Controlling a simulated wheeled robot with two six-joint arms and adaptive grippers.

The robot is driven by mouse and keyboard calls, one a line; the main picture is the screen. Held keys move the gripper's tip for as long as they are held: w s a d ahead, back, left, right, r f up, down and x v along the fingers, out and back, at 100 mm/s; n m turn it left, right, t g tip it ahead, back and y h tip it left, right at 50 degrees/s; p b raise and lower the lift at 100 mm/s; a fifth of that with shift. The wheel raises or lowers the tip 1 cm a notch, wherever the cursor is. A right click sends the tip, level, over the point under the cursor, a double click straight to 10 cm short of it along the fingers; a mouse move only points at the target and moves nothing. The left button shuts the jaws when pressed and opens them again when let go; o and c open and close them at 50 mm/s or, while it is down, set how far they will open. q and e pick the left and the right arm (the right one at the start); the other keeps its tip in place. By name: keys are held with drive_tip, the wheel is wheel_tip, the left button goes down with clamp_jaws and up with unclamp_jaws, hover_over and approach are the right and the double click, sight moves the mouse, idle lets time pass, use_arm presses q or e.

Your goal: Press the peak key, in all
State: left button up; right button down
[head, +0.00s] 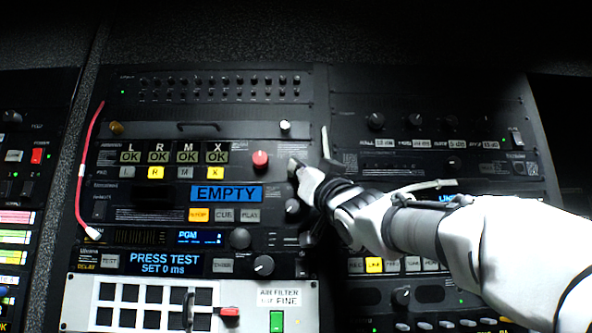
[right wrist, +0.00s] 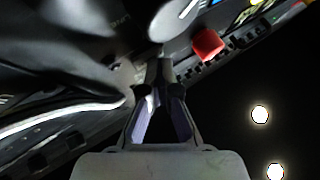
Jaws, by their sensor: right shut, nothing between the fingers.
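I cannot make out a key clearly labelled peak. The audio panel has a row of small keys under L, R, M and X; the R key (head: 156,173) and the X key (head: 215,173) are lit yellow, and the L key (head: 129,173) and M key (head: 185,173) are dark. OK windows (head: 187,157) show above them. My right gripper (head: 297,168) is shut and empty at this panel's right edge, right of the red knob (head: 260,159). The right wrist view shows its closed fingertips (right wrist: 164,68) close below a pale round knob (right wrist: 174,20); contact is unclear. My left gripper is out of view.
A blue EMPTY display (head: 227,194) sits below the keys, over the STOP, CUE and PLAY buttons (head: 224,215). A red cable (head: 84,165) hangs at the left. A pale cable (head: 424,187) and a tab (head: 326,142) stick out near my right arm.

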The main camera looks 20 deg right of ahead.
drive_tip(key=shift+s+a+b, duration=0.2)
drive_tip(key=shift+s+b, duration=0.15)
drive_tip(key=shift+s, duration=0.35)
drive_tip(key=shift+f, duration=0.1)
drive_tip(key=s+b, duration=0.2)
drive_tip(key=b, duration=0.1)
drive_tip(key=s+a+b, duration=0.1)
drive_tip(key=s+b, duration=0.1)
drive_tip(key=b, duration=0.2)
drive_tip(key=shift+s+a, duration=0.2)
drive_tip(key=shift+s, duration=0.15)
idle(0.6)
